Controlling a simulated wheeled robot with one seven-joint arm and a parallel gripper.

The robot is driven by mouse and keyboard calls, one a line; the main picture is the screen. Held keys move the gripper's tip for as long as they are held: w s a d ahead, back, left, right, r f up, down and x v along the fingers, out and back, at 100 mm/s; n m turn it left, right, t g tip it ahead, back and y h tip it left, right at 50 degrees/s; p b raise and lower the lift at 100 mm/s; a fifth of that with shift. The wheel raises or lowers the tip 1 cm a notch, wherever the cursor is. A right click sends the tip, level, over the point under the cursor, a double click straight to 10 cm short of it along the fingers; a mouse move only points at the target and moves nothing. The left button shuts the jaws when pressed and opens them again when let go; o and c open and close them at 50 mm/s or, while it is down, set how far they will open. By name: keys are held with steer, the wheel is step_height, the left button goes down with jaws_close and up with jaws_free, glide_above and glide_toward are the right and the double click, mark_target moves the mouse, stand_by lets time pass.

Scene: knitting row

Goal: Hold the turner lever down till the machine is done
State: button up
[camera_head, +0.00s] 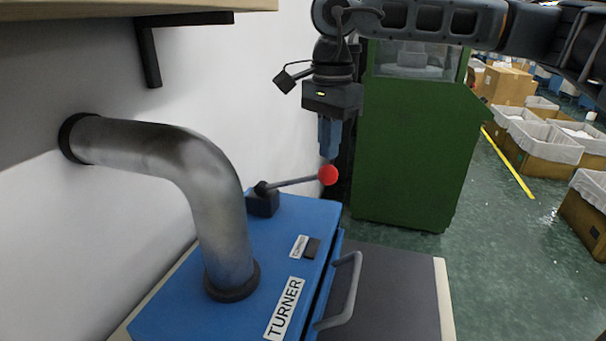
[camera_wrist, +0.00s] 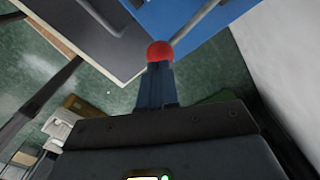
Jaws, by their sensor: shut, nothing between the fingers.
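The turner machine (camera_head: 170,308) is a blue box with a TURNER label in the head view. Its lever (camera_head: 292,182) is a thin grey rod from a black pivot block, ending in a red ball knob (camera_head: 328,175). The rod points right and slightly up. My gripper (camera_head: 329,155) points down with shut blue fingers, their tips right above the red knob. In the wrist view the red knob (camera_wrist: 160,51) sits at the tips of my gripper (camera_wrist: 158,66). I cannot tell whether they touch. A small dark indicator (camera_head: 311,248) is on the machine's top, with no light visible.
A bent metal pipe (camera_head: 190,165) rises from the machine to the wall on the left. A wooden shelf (camera_head: 120,14) hangs above. A green cabinet (camera_head: 415,145) stands behind my gripper. Lined bins (camera_head: 545,140) stand on the floor at right. A metal handle (camera_head: 347,290) sticks out in front.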

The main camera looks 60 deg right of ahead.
mark_target(328, 165)
steer(key=o, duration=0.4)
steer(key=shift+f, duration=0.2)
steer(key=shift+f+b, duration=1.8)
steer(key=shift+b, duration=0.6)
steer(key=shift+f, duration=0.1)
steer(key=shift+s+f+b, duration=0.15)
steer(key=shift+f+b, duration=0.7)
steer(key=shift+b, duration=0.1)
steer(key=shift+s+f+b, duration=0.1)
steer(key=shift+f+b, duration=0.7)
steer(key=shift+b, duration=0.15)
steer(key=shift+r, duration=0.1)
steer(key=shift+r+p, duration=3.1)
steer(key=shift+r, duration=3.4)
